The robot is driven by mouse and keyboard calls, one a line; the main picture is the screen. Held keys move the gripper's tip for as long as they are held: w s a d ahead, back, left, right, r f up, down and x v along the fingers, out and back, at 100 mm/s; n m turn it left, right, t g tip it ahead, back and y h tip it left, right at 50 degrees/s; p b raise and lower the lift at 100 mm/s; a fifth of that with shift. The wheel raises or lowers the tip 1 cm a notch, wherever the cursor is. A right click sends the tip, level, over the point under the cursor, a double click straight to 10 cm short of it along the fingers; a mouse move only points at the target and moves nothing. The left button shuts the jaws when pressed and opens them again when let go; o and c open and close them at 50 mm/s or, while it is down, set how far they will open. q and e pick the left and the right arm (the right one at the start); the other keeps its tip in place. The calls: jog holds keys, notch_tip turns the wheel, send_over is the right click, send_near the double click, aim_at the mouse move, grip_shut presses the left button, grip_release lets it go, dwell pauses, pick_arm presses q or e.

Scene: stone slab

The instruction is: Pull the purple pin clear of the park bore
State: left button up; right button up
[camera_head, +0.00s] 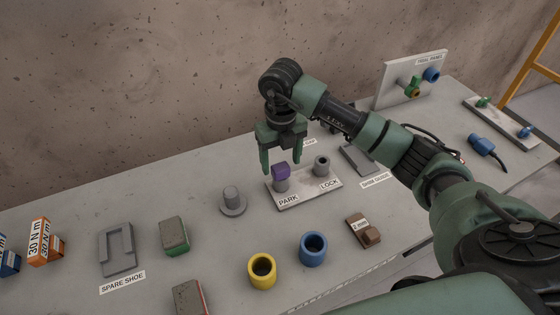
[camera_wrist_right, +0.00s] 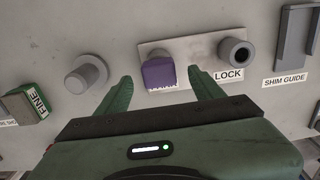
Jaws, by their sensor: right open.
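The purple pin (camera_head: 281,171) stands upright in the grey park bore (camera_head: 281,186) on the light plate labelled PARK and LOCK (camera_head: 310,191). Only its purple head shows. The lock bore (camera_head: 321,165) on the same plate is empty. My right gripper (camera_head: 283,165) is open, with its fingers pointing down around the pin head. In the right wrist view the pin head (camera_wrist_right: 158,73) lies between the two green fingertips (camera_wrist_right: 160,82), with a gap on each side. My left gripper is not in view.
A grey post on a round base (camera_head: 232,202) stands left of the plate. Yellow (camera_head: 262,272) and blue (camera_head: 313,249) cups stand in front, with a brown 2 mm block (camera_head: 364,231) to their right. The shim guide (camera_head: 357,160) is right of the plate.

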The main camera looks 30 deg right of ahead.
aim_at(281, 177)
jog(key=shift+f+p, duration=0.8)
jog(key=shift+f, duration=2.75)
grip_shut()
jog(key=shift+w+r, duration=0.1)
